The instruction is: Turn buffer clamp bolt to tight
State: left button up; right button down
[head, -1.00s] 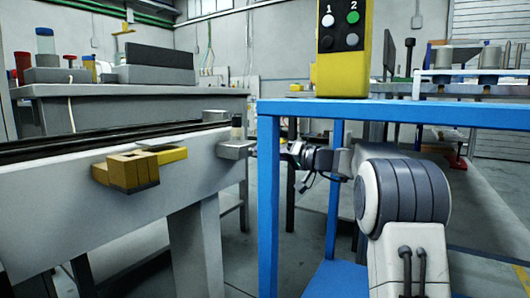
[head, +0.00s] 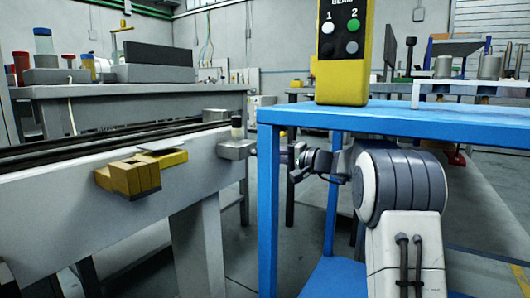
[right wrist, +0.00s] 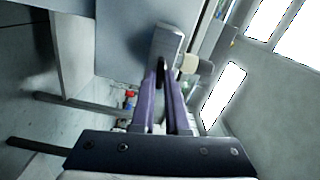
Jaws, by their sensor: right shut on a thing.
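The buffer clamp is a grey block (head: 236,149) on the near side of the rail's right end, with a dark and pale post (head: 237,127) on top. In the right wrist view the block (right wrist: 167,42) is at the top centre, with the pale post (right wrist: 188,63) beside it. My right gripper (right wrist: 164,75) reaches the block; its long fingers are shut on a small dark part there, which I take as the clamp bolt. The bolt is mostly hidden between the fingers. My left gripper is not in view.
The blue table (head: 430,115) stands close over my right arm, its front leg (head: 268,215) between the head camera and the gripper. A yellow button box (head: 342,75) sits on it. A yellow bracket (head: 130,178) juts from the rail beam (head: 60,195).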

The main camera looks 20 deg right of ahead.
dwell(0.4)
jog(key=c, duration=0.9)
grip_release()
jog(key=shift+d, duration=0.1)
jog(key=b+v, duration=0.3)
jog(key=v, duration=0.7)
jog(key=shift+s+d+b, duration=0.1)
jog(key=shift+s+b, duration=0.05)
jog(key=shift+b, duration=0.15)
